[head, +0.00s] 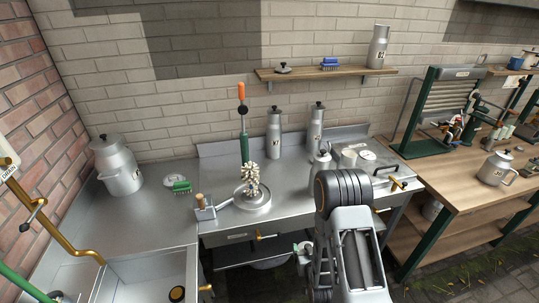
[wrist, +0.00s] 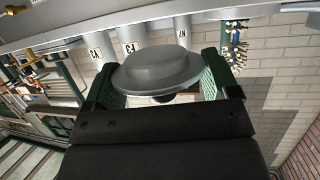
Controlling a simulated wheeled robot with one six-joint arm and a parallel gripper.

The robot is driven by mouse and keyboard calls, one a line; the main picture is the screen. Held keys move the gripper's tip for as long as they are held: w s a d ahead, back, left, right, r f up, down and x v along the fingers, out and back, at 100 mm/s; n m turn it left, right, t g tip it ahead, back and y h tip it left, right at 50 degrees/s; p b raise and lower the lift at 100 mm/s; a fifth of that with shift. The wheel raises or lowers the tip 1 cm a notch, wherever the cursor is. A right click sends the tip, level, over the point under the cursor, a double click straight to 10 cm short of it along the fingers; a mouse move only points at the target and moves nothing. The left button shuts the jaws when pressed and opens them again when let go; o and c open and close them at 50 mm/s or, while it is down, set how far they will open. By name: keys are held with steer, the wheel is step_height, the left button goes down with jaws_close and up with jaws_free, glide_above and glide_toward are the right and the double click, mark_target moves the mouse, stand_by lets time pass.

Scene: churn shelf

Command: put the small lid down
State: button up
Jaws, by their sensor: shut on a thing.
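A small grey round lid (wrist: 156,68) fills the middle of the wrist view, with part of a dark knob showing at its lower edge. My gripper (wrist: 163,76) is shut on the lid, with one green finger at each side of it. The lid is apart from the churns behind it in that view. In the head view my dark arm end covers the gripper, and I cannot make out the held lid there.
Two tall lidded churns (head: 273,137) (head: 316,128) stand at the back of the steel counter (head: 222,165). A brush stand (head: 252,206), a green brush (head: 181,187) and a large churn (head: 120,167) are left. A wall shelf (head: 345,72) hangs above. Bare steel lies at left centre.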

steer(key=shift+w+f, duration=0.15)
steer(key=shift+f, duration=0.1)
steer(key=shift+w+r+b, duration=0.1)
steer(key=shift+w+b, duration=0.25)
steer(key=shift+b, duration=0.25)
steer(key=w+a+r+n+y+b, duration=0.1)
steer(key=w+a+r+b, duration=0.1)
steer(key=w+r+b, duration=0.35)
steer(key=w+a+r+n+y+b, duration=0.1)
steer(key=w+a+r+b, duration=0.15)
steer(key=r+b, duration=0.55)
steer(key=p, duration=0.3)
glide_above(286, 207)
steer(key=s, duration=0.2)
steer(key=f, duration=0.9)
steer(key=shift+w+f, duration=0.15)
steer(key=shift+w, duration=0.05)
steer(key=shift+w+f, duration=0.5)
steer(key=shift+f, duration=0.05)
steer(key=f, duration=0.1)
steer(key=f+p, duration=0.1)
steer(key=shift+w+f, duration=0.2)
steer(key=shift+f, duration=0.6)
steer(key=shift+s+f+b, duration=0.1)
steer(key=shift+f+b, duration=0.3)
steer(key=shift+b, duration=0.05)
